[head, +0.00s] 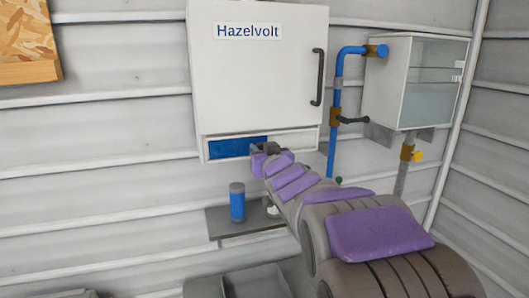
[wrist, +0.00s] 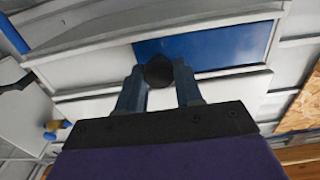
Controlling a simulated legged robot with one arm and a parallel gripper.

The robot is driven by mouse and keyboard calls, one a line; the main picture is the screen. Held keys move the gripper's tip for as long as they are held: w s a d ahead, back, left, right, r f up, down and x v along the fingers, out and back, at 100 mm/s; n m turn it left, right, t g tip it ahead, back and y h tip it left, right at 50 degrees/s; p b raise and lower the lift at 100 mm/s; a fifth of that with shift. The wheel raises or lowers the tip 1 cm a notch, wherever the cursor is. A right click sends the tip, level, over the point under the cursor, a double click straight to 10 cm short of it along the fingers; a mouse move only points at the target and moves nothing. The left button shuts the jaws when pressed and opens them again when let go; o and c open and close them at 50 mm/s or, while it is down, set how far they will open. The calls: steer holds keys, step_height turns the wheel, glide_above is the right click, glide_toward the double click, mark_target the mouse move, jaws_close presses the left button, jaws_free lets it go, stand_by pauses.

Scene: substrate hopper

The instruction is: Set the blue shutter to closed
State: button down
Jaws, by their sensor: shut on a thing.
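The blue shutter (head: 232,149) is a flat blue panel in the left part of the slot along the bottom of the white Hazelvolt cabinet (head: 258,90). In the wrist view the shutter (wrist: 215,45) runs rightward from behind my fingers. My gripper (head: 265,149) is at the shutter's right end in the head view. In the wrist view my gripper (wrist: 159,76) is shut on a round black knob (wrist: 159,70) at the shutter's edge. My fingers hide the knob's mounting. The right part of the slot front is pale, partly hidden by my arm in the head view.
A blue cylinder (head: 237,202) stands on a grey shelf (head: 250,228) below the cabinet. A blue pipe (head: 335,100) with a dark lever (head: 352,120) runs close by on the right, beside a glass-fronted box (head: 416,82). A wooden board (head: 28,42) is at upper left.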

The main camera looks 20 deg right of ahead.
steer(key=c, duration=1.1)
jaws_free()
steer(key=shift+a+f, duration=0.1)
steer(key=shift+f, duration=0.2)
steer(key=o, duration=0.3)
steer(key=shift+a+r, duration=0.2)
steer(key=shift+a, duration=0.05)
steer(key=s, duration=1.7)
steer(key=shift+s+d, duration=0.2)
steer(key=shift+d, duration=0.05)
steer(key=shift+f, duration=0.1)
